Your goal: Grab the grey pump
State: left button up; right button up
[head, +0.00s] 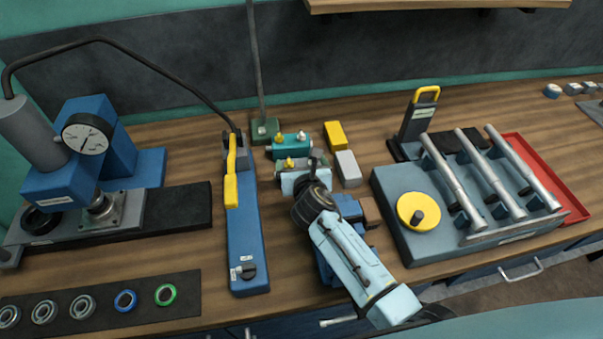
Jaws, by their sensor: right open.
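A small grey block-shaped unit with yellow and pale caps on top, which looks like the grey pump (286,165), lies on the wooden bench near the middle. A similar teal unit (287,146) lies just behind it. My right gripper (299,177) reaches in from the lower right and is over the front of the grey pump. It is open. The wrist and gripper hide the pump's front and right parts, so I cannot tell whether the fingers touch it or stand around it. My left gripper is not in view.
A yellow block (334,135) and a light grey block (348,169) lie close on the right. A blue hand-lever tool (247,240) lies left. A grey fixture (420,240) with metal bars stands right, a blue press (60,185) far left. A blue vise-like body sits under my wrist.

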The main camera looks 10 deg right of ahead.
aim_at(300, 162)
jog(key=shift+w+f, duration=0.2)
jog(key=shift+w, duration=0.2)
jog(key=b+x, duration=0.1)
jog(key=x, duration=0.2)
jog(key=shift+w+d+f, duration=0.15)
jog(key=shift+w+f+b, duration=0.1)
jog(key=shift+w+b, duration=0.25)
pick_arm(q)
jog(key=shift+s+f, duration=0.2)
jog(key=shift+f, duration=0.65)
pick_arm(e)
jog(key=shift+s+f, duration=0.1)
jog(key=c, duration=1.8)
